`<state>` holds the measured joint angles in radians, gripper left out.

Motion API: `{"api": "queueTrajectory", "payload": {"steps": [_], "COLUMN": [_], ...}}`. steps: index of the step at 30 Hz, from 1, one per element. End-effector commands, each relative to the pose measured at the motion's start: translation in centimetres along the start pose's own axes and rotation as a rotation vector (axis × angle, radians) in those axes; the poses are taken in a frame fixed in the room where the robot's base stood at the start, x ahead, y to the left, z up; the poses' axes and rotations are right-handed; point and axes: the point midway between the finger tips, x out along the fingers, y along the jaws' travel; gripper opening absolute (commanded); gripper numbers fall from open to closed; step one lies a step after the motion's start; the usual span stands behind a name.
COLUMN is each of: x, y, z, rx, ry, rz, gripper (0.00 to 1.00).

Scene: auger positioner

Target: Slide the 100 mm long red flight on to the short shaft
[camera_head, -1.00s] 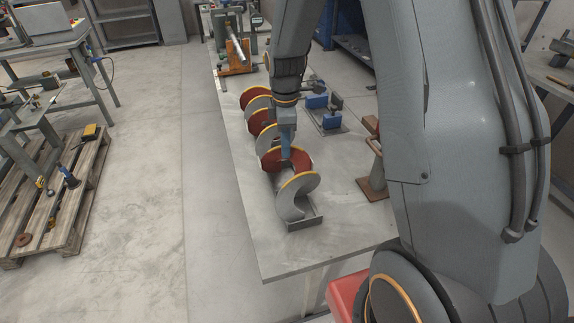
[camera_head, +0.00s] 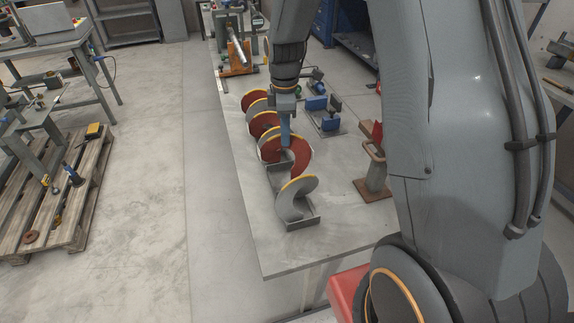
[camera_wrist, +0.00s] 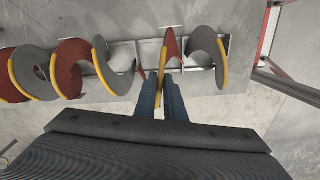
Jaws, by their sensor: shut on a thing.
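My gripper (camera_head: 286,146) points down and is shut on a red flight (camera_head: 300,157) with a yellow edge. In the wrist view, my fingers (camera_wrist: 162,88) pinch this flight (camera_wrist: 172,46), which is seen nearly edge-on. It is held over or just above the grey rack (camera_head: 277,180), in the gap between the other flights; its exact height is hard to tell. A grey shaft (camera_head: 236,46) slants up from an orange-based stand at the table's far end. I cannot tell whether it is the short shaft.
A grey flight (camera_head: 294,197) stands at the rack's near end. Several red and grey flights (camera_wrist: 75,67) fill its other end. Blue blocks (camera_head: 320,109) and a brown-based post (camera_head: 375,175) are to the right. The near tabletop (camera_head: 285,252) is clear.

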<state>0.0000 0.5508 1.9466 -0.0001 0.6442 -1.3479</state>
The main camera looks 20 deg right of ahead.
Motion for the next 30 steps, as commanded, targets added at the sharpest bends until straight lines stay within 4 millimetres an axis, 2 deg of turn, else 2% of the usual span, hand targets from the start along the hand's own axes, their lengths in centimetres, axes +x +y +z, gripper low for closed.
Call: {"api": "queueTrajectory", "payload": {"steps": [21,30], "x": [-5.0,-6.4], "y": [0.1,0.0], "z": [0.0,0.0], "rx": [0.000,0.000], "ry": [0.001,0.000], "rz": [0.003,0.001], "gripper": [0.00,0.00]}}
